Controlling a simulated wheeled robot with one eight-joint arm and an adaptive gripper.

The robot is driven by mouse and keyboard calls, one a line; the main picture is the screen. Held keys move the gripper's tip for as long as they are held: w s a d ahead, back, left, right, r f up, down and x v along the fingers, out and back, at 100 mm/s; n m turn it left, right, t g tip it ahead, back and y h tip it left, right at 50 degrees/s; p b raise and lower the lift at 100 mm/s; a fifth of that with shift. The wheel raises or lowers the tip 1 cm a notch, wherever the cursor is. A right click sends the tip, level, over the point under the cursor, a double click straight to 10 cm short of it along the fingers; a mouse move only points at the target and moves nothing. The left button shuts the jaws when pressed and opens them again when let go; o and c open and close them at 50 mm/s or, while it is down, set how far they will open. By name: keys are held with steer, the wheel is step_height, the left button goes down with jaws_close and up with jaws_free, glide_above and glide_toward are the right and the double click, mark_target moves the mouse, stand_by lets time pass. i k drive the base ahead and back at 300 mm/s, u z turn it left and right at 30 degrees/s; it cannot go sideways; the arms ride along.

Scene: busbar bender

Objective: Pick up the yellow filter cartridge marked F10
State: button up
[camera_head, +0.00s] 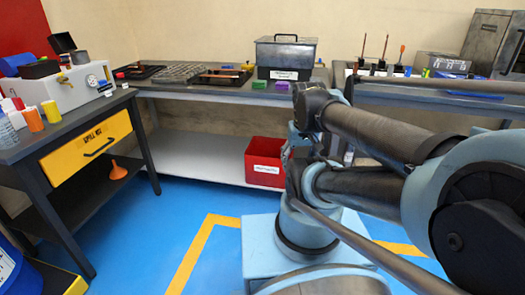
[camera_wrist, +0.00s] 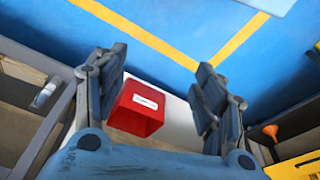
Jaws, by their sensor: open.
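A small yellow cylinder (camera_head: 51,111), which looks like the filter cartridge, stands upright on the dark workbench (camera_head: 20,150) at the left in the head view. Its marking is too small to read. An orange cylinder (camera_head: 33,119) stands just left of it, with white and red cylinders close by. In the wrist view my gripper (camera_wrist: 157,68) is open, with nothing between its two dark fingers. It is well away from the yellow cylinder, which does not show in the wrist view. My gripper cannot be made out clearly in the head view.
A yellow drawer (camera_head: 88,145) is under the bench top. A red bin (camera_head: 264,165) sits on the low shelf of the back bench and shows between my fingers in the wrist view. The blue floor (camera_head: 185,205) is open.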

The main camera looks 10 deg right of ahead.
mark_target(51, 113)
steer(key=u, duration=1.95)
steer(key=i, duration=0.4)
steer(key=u, duration=0.75)
steer(key=i, duration=1.45)
steer(key=z, duration=0.45)
